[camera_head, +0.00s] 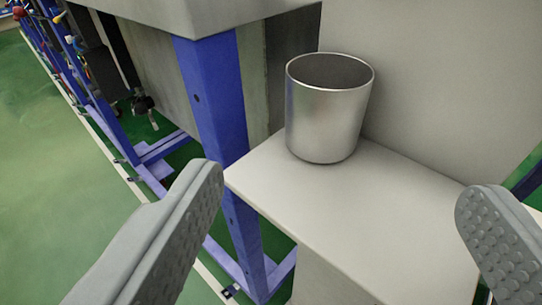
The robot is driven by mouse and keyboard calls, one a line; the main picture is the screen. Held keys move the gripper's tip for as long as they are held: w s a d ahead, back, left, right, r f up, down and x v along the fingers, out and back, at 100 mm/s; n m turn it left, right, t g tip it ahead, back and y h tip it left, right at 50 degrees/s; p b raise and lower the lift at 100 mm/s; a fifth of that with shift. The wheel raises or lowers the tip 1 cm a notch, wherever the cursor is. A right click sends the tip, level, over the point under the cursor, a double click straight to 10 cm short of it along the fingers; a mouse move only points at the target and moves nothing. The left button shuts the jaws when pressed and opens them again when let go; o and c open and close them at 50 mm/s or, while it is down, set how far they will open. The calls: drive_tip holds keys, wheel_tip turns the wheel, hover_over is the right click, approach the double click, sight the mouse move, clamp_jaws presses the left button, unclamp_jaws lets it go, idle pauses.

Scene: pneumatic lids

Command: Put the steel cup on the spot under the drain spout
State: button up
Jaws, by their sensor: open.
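The steel cup (322,122) stands upright on a light grey ledge (350,208), near the ledge's back wall. Its open top faces up and it looks empty as far as I can see inside. My gripper (340,210) is open, with one grey studded finger at the lower left and the other at the lower right. The cup is beyond the fingertips, between them in the picture and apart from both. No drain spout and no spot under it can be made out in this view.
A pale upright panel (440,75) rises behind the ledge. A blue frame post (212,100) stands left of the cup, under a grey box (200,14). More blue frames and fittings line the back left. Open green floor (45,130) lies at the left.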

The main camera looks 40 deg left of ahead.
drive_tip(key=s+d+r+m+t+h, duration=0.2)
drive_tip(key=s+d+r+h, duration=0.1)
drive_tip(key=s+d+r, duration=0.4)
drive_tip(key=s+d+r+m+t+h, duration=0.15)
drive_tip(key=s+d+r, duration=0.25)
drive_tip(key=s+r, duration=0.45)
drive_tip(key=s+d+r+m+h, duration=0.1)
drive_tip(key=s+d+r, duration=0.1)
drive_tip(key=s, duration=0.5)
drive_tip(key=s+d+r+m+h, duration=0.1)
drive_tip(key=s+d+r, duration=0.1)
drive_tip(key=s, duration=0.6)
drive_tip(key=s+d+r+m+h, duration=0.1)
drive_tip(key=s+d+r+h, duration=0.1)
drive_tip(key=s, duration=0.6)
drive_tip(key=shift+s+d+r, duration=0.15)
drive_tip(key=shift+d, duration=0.15)
drive_tip(key=shift+t, duration=0.25)
drive_tip(key=shift+c, duration=0.4)
